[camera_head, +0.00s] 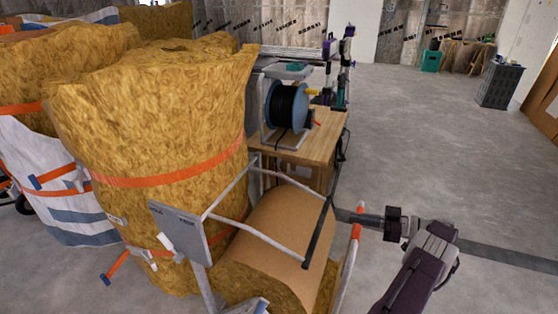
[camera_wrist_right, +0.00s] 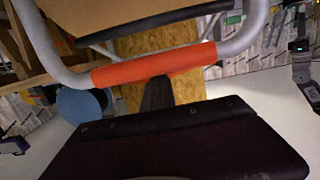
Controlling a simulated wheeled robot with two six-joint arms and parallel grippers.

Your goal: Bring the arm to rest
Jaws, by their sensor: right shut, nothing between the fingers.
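My right arm (camera_head: 413,265) comes in from the bottom right in the head view. My right gripper (camera_head: 370,219) is shut and empty beside the cart's grey tube handle, near its orange sleeve (camera_head: 357,231). In the right wrist view, the shut dark fingers (camera_wrist_right: 158,94) point at the orange sleeve (camera_wrist_right: 150,64); I cannot tell whether they touch it. My left gripper is not in view.
The tube-framed cart (camera_head: 180,230) holds a brown roll (camera_head: 275,235). Large yellow insulation rolls (camera_head: 160,110) fill the left. A wooden table (camera_head: 320,140) carries a blue cable reel (camera_head: 287,105). The grey floor (camera_head: 430,140) is open at right; a dark bin (camera_head: 499,85) stands beyond.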

